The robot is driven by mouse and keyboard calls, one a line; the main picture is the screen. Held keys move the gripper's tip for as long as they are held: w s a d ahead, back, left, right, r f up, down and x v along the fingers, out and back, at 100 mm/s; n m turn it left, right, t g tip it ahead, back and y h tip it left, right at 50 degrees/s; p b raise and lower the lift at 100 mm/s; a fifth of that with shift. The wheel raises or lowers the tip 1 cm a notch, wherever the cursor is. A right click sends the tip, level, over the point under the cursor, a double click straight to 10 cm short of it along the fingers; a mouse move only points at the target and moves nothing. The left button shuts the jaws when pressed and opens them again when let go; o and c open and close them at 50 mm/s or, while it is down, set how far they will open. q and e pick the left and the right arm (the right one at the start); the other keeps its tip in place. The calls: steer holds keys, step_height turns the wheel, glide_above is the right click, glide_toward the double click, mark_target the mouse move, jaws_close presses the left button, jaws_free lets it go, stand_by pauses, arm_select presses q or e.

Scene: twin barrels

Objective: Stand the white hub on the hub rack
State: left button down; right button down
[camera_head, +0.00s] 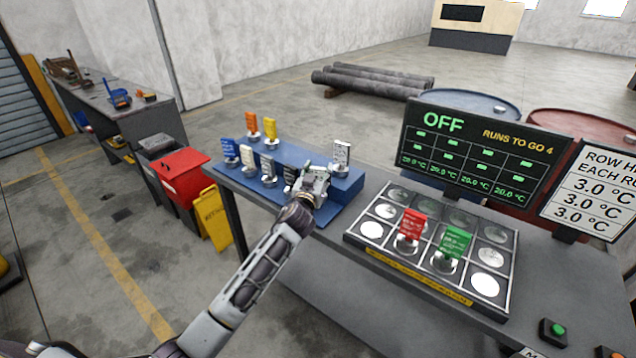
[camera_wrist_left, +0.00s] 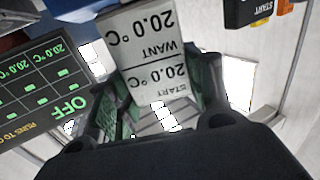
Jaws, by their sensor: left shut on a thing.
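The white hub (camera_head: 341,152) has an upright white label and a round metal base, at the right end of the blue hub rack (camera_head: 349,186). My left gripper (camera_head: 325,172) is right beside it and shut on it. In the left wrist view, the white label (camera_wrist_left: 152,50) sits between the green-grey fingers and reads 20.0 °C WANT and START, upside down. I cannot tell whether the hub's base touches the rack. My right gripper is not in view.
Blue, grey, orange, yellow and black hubs stand on the rack's left part. A red hub (camera_head: 411,228) and a green hub (camera_head: 455,243) stand on the plate with round spots (camera_head: 372,230). An OFF display (camera_head: 480,150) rises behind it.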

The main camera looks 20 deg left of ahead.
arm_select(q)
steer(key=shift+f, duration=1.6)
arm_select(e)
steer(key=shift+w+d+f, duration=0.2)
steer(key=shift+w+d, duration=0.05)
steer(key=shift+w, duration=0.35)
arm_select(q)
steer(key=shift+f+b, duration=0.15)
steer(key=shift+b, duration=0.2)
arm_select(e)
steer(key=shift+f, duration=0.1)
arm_select(q)
steer(key=c, duration=1)
jaws_free()
steer(key=shift+f, duration=0.15)
steer(key=o, duration=0.4)
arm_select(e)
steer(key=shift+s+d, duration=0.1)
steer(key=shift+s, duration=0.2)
